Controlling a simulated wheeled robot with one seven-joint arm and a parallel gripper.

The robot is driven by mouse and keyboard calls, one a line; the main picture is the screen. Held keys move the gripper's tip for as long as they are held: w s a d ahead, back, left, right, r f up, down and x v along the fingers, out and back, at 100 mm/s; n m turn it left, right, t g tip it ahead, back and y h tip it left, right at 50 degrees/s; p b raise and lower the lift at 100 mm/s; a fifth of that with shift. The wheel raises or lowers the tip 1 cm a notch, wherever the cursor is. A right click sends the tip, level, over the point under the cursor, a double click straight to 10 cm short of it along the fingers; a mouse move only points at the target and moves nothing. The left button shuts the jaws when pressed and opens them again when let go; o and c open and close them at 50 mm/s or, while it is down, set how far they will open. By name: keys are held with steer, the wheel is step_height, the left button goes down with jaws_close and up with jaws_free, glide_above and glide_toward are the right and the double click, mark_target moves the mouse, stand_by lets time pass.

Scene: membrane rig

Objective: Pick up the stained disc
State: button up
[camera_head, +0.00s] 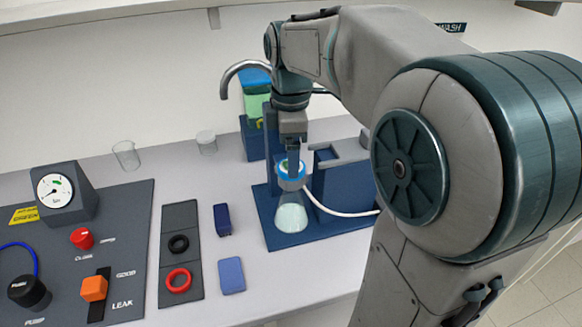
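I cannot make out the stained disc for certain. A blue-rimmed round holder (291,183) sits above a pale conical flask (291,217) on the dark blue rig base (330,229). A small green-yellow patch shows at the holder's top, partly hidden by my gripper. My gripper (293,174) points straight down over the holder, with its tips at or just above it. The fingers are seen edge-on, so I cannot tell whether they are open, touching anything or holding anything.
A dark panel (133,215) with a gauge (54,190) and knobs fills the left. A dark tray (180,218) holds a black ring (178,244) and a red ring (178,280). Two blue blocks (231,275) lie beside it. A white tube (335,211) runs right from the holder.

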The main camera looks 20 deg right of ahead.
mark_target(282, 168)
steer(key=shift+w+f, duration=0.1)
steer(key=shift+f, duration=1.35)
steer(key=c, duration=1.1)
steer(key=shift+o, duration=0.2)
steer(key=shift+r, duration=0.15)
